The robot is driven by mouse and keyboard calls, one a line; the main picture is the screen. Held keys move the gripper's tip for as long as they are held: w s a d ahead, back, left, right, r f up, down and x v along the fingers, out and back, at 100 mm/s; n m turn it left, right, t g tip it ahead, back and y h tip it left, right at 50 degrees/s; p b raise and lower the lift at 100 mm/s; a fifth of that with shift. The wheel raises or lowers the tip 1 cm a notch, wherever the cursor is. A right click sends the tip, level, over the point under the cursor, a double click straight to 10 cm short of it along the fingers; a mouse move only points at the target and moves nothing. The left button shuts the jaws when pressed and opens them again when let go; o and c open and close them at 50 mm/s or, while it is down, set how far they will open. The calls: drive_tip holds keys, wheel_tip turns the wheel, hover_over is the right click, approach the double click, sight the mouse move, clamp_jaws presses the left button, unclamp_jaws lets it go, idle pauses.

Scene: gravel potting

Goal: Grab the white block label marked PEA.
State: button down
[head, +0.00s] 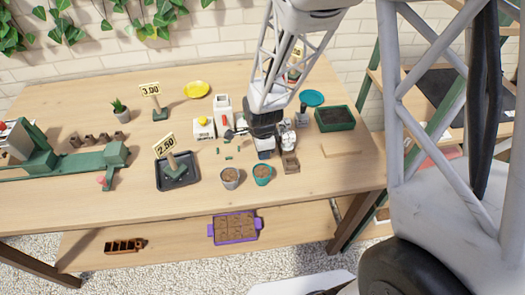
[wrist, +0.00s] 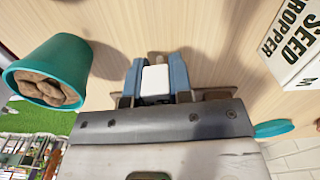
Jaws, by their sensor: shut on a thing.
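In the head view the block is too small and hidden by the gripper to make out clearly.
A teal pot of brown pebbles (wrist: 48,75) is left of the fingers in the wrist view, and a white SEED DROPPER box (wrist: 295,45) is at right. A grey pot (head: 230,178), a teal pot (head: 263,174) and a dark green tray (head: 335,118) stand nearby.

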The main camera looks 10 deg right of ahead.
drive_tip(key=shift+r, duration=4.75)
